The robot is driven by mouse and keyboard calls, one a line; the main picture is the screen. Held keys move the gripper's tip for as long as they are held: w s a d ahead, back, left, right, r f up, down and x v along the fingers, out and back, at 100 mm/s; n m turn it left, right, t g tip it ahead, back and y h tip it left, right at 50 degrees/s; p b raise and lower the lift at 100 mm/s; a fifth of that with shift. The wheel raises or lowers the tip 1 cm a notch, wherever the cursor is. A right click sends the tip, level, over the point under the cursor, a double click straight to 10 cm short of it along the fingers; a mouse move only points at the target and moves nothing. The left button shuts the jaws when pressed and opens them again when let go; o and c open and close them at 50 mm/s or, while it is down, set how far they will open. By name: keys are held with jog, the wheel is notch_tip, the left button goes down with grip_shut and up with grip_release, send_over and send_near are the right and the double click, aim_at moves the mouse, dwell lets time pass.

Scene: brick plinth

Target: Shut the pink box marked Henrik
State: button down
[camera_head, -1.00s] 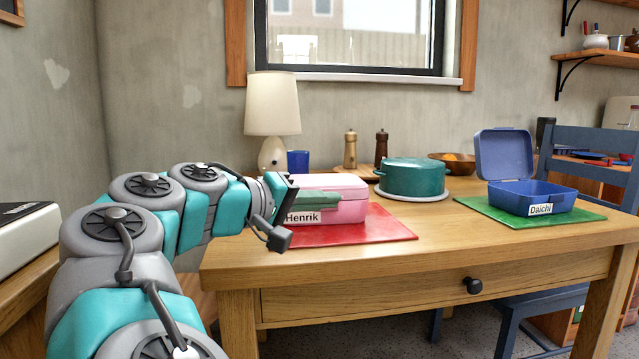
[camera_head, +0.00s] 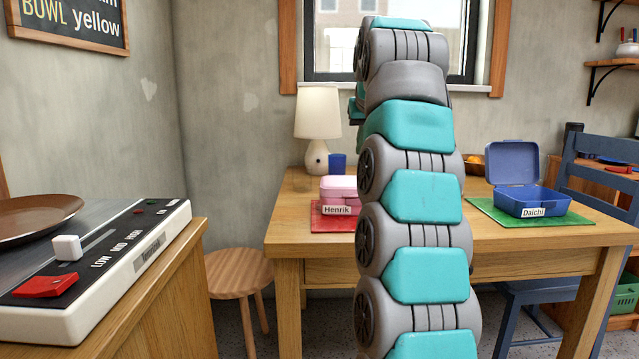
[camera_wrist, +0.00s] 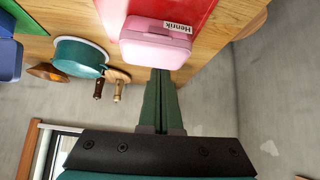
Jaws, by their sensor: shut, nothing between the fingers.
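The pink box (camera_head: 338,194) with the Henrik label stands on a red mat (camera_head: 328,222) on the wooden table, its right part hidden behind my arm. Its lid looks down, with a seam line below it; I cannot tell whether it is fully closed. In the wrist view the pink box (camera_wrist: 152,52) is at the top centre, and its lid looks down there too. My gripper (camera_wrist: 162,76) is shut and empty, its dark green fingers pointing at the box. The fingertips overlap the box's near edge in the picture; I cannot tell whether they touch. The head view hides the fingers behind my arm.
An open blue box (camera_head: 530,202) marked Daichi stands on a green mat (camera_head: 580,219) to the right. A teal pot (camera_wrist: 80,57) and two mills are nearby. A counter with a hotplate (camera_head: 120,262) is at left.

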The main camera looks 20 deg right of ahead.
jog(key=b, duration=0.2)
send_near(353, 186)
jog(key=f, duration=0.2)
jog(key=shift+s+d+f+b, duration=0.15)
jog(key=shift+f+b, duration=0.6)
jog(key=shift+f, duration=1.05)
notch_tip(353, 186, down, 2)
jog(key=b, duration=0.3)
jog(key=shift+s+f+t, duration=0.1)
jog(key=shift+s+t, duration=0.05)
jog(key=shift+t, duration=0.25)
jog(key=shift+r, duration=0.25)
